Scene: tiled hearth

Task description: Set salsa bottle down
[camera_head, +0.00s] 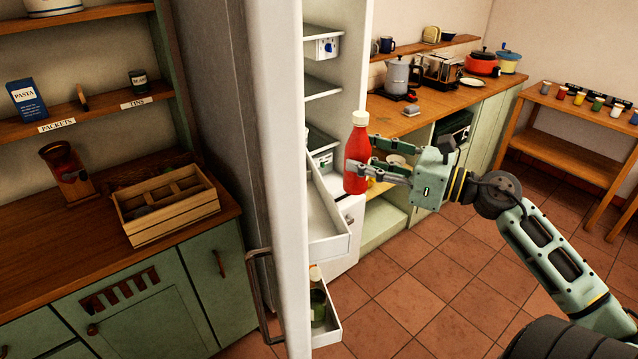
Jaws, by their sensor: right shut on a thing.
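The salsa bottle (357,152) is red with a cream cap and stands upright in the air in front of the open fridge. My right gripper (372,170) comes in from the right and is shut on the bottle's body. The bottle is beside the open fridge door (285,120), above and just right of a white pulled-out drawer (338,243). My left gripper is not in view.
A lower door bin (328,333) holds a dark green bottle (318,304). A wooden divided crate (168,213) sits on the left counter (60,265). Behind are a wooden worktop (398,122) with a kettle (397,76) and toaster. Tiled floor (440,270) is clear at lower right.

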